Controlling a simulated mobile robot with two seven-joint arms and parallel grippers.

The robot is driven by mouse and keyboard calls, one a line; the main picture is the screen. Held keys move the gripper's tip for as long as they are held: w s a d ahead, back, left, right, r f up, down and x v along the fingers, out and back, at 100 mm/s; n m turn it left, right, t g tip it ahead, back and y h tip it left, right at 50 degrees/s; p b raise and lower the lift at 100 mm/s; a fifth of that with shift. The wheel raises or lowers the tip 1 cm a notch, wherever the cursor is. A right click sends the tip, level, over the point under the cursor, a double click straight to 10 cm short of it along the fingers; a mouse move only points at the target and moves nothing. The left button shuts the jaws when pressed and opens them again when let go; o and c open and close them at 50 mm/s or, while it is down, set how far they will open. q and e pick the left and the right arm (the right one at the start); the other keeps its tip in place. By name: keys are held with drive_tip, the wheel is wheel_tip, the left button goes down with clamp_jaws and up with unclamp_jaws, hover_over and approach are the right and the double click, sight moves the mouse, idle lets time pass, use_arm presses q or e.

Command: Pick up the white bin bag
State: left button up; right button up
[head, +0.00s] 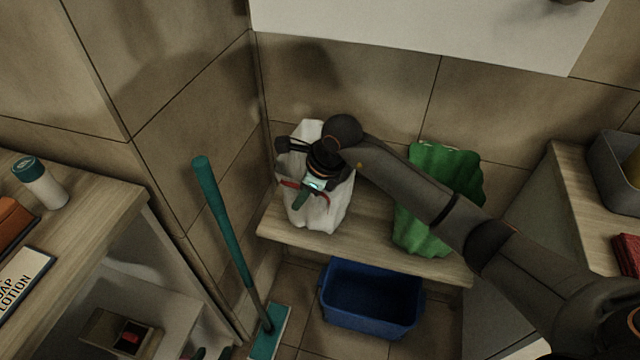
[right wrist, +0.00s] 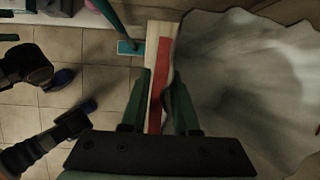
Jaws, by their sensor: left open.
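The white bin bag (head: 335,210) stands on a wooden bench against the tiled wall, with red strips near its upper front. My right gripper (head: 304,196) is at its front, partly covering it. In the right wrist view the white bag (right wrist: 245,85) fills the right side. A red strip (right wrist: 160,75) runs between the two green fingers of my right gripper (right wrist: 160,80); whether they clamp it is unclear.
A green bag (head: 437,185) stands on the bench (head: 375,240) to the right, partly behind my right arm. A blue basin (head: 370,300) is on the floor below. A teal-handled mop (head: 225,220) leans left of the bench. Counters flank both sides.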

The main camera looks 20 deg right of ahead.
clamp_jaws()
idle(1.1)
